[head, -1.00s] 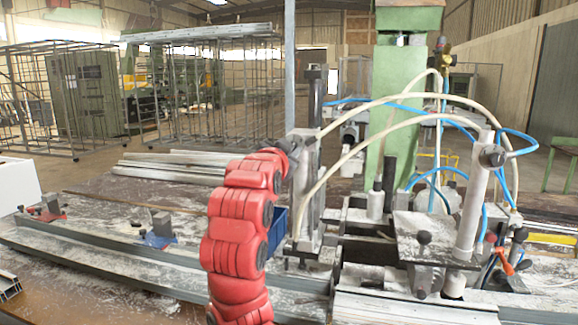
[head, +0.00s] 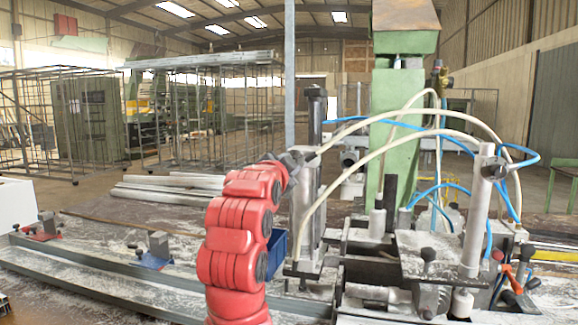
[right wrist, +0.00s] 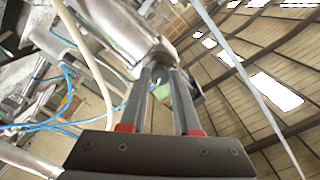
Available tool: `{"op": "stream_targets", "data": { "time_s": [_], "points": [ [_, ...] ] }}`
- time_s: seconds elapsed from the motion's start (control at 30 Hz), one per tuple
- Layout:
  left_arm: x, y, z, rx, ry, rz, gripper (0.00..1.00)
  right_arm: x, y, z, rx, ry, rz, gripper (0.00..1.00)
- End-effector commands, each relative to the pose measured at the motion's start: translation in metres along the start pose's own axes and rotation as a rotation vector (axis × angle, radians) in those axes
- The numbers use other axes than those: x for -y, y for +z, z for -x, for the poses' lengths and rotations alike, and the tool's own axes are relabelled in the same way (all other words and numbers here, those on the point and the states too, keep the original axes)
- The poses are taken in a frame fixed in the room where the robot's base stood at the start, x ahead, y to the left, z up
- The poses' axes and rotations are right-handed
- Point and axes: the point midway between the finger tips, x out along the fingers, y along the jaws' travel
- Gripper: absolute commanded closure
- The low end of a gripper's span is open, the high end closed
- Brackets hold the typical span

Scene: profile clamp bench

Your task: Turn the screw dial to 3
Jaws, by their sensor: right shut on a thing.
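The screw dial (right wrist: 158,73) appears as a small dark round part between my right fingertips at a silver cylinder in the right wrist view; its markings cannot be read. My right gripper (right wrist: 162,80) is shut on it, with two dark fingers straddling it. In the head view the red arm rises from the bottom centre and my right gripper (head: 303,157) meets the upper side of the left clamp post (head: 306,205). The dial is hidden there behind the gripper. My left gripper is not in view.
White and blue hoses (head: 405,112) arch close to the gripper, from the left post over to the right clamp cylinder (head: 478,215). A green machine column (head: 397,100) stands behind. A long metal profile (head: 110,280) and small red and blue clamps lie on the dusty bench at left.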

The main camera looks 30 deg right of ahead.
Motion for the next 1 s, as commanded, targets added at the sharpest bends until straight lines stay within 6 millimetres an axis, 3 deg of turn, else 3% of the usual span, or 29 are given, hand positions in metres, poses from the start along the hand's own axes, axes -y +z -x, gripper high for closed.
{"op": "stream_targets", "data": {
  "time_s": [0.1,0.13,0.3,0.67,0.83,1.0],
  "points": [
    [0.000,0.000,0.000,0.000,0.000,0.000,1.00,-0.001,0.001,0.000,0.002,0.003,0.001,1.00],
    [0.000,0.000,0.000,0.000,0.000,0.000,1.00,-0.001,0.001,0.000,0.002,0.003,0.001,0.68],
    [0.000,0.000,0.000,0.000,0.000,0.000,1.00,-0.001,0.001,0.000,0.001,0.002,0.001,0.39],
    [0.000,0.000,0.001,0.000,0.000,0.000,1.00,0.000,0.001,0.005,0.000,-0.001,0.001,0.39],
    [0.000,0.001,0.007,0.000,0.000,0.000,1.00,0.000,0.002,0.033,0.003,-0.004,-0.004,0.39],
    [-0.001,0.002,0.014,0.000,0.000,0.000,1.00,0.001,0.002,0.079,0.002,-0.007,-0.003,0.39]
  ]
}}
